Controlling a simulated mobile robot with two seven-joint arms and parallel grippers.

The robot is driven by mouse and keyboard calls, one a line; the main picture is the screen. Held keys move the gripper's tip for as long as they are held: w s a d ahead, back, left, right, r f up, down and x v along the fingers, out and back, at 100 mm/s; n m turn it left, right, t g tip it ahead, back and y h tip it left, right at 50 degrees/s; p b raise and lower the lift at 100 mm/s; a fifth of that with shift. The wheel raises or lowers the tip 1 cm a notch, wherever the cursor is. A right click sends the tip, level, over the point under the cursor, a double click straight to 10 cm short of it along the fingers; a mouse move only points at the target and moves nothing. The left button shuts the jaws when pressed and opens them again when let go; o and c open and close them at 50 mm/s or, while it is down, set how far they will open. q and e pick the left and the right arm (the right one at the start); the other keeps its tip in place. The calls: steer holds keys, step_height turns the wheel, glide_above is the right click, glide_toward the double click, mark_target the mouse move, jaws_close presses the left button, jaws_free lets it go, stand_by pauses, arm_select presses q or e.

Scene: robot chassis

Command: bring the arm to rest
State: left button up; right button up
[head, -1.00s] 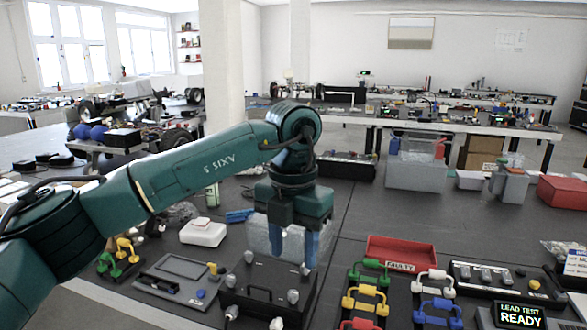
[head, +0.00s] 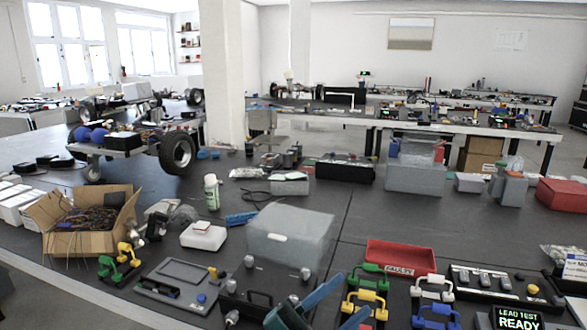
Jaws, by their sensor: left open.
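My left gripper (head: 352,295) is at the bottom edge of the head view. Only its blue fingers and a bit of its body show. The fingers point up and to the right and stand apart with nothing between them. The rest of the left arm is out of view. The gripper covers part of the black panel with grey knobs (head: 262,290). I cannot tell how high it is above the bench. My right gripper is not in view.
A red tray (head: 400,252) and coloured clamp-like handles (head: 364,297) are right of the gripper. A clear grey box (head: 290,238) stands behind the panel. A cardboard box of cables (head: 60,245) is at the left. The dark bench (head: 350,215) is clear behind the tray.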

arm_select(q)
steer(key=a+f+n+t+y, duration=0.7)
steer(key=a+f+n+y, duration=0.15)
steer(key=n+y, duration=0.2)
steer(key=s+a+f+n+g+y, duration=0.3)
steer(key=s+a+f, duration=0.3)
steer(key=f, duration=0.4)
steer(key=s+a+f+n+g+y, duration=0.3)
steer(key=s+a+f+n+y, duration=0.2)
steer(key=f, duration=0.5)
steer(key=s+a+n+p, duration=0.1)
steer(key=s+a, duration=0.1)
steer(key=shift+s+f+g, duration=0.25)
steer(key=shift+s+g, duration=0.05)
steer(key=shift+s, duration=0.05)
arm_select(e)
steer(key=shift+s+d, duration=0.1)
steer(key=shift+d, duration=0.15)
arm_select(q)
steer(key=shift+d, duration=0.1)
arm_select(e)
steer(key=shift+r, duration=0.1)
